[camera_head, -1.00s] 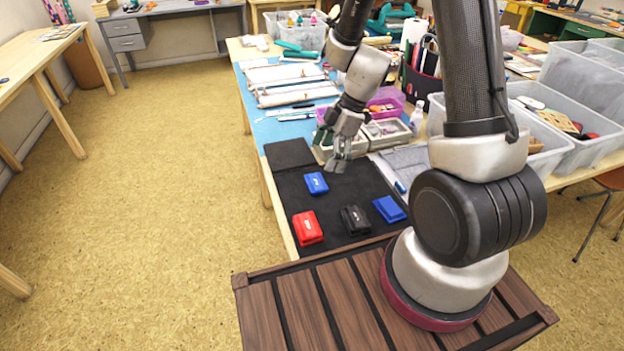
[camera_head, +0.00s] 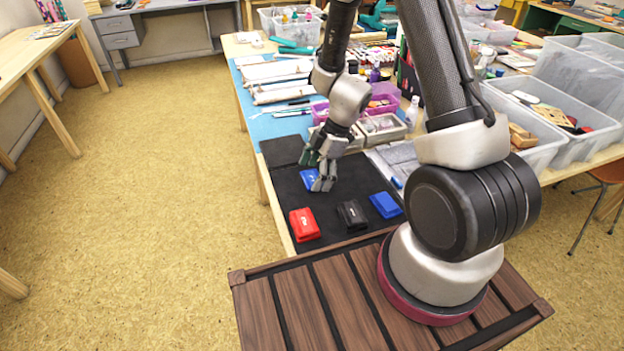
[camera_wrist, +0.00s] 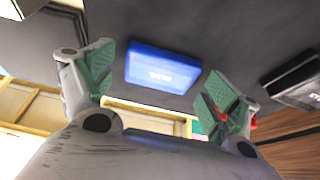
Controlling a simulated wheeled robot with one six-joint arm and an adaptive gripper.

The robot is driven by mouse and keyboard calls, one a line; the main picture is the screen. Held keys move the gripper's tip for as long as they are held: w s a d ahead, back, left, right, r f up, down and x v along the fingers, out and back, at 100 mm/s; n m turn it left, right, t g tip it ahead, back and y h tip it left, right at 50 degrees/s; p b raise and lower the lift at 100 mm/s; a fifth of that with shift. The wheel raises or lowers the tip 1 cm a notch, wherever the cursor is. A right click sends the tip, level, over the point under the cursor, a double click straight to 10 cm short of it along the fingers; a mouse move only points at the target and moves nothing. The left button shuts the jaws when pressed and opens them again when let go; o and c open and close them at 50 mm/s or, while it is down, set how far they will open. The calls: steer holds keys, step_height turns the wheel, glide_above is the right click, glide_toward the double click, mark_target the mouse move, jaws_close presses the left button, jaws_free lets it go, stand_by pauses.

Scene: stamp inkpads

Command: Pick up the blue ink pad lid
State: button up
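The blue ink pad lid (camera_head: 309,180), with a white label on top, lies on the dark mat (camera_head: 285,199). In the wrist view the blue lid (camera_wrist: 162,66) shows between my fingers, apart from both. My gripper (camera_head: 320,180) is just above and partly in front of it in the head view, hiding its right part. In the wrist view my gripper (camera_wrist: 160,68) is open, with green finger pads on either side and nothing held. A second blue piece (camera_head: 386,205), with no label visible, lies farther right on the mat.
A red ink pad (camera_head: 304,225) and a black ink pad (camera_head: 352,214) lie near the mat's front edge. The black pad (camera_wrist: 298,80) also shows at the wrist view's right edge. A grey compartment tray (camera_head: 381,129) stands behind. Clear plastic bins (camera_head: 553,138) are at right.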

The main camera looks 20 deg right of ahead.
steer(key=c, duration=0.4)
steer(key=shift+r, duration=0.1)
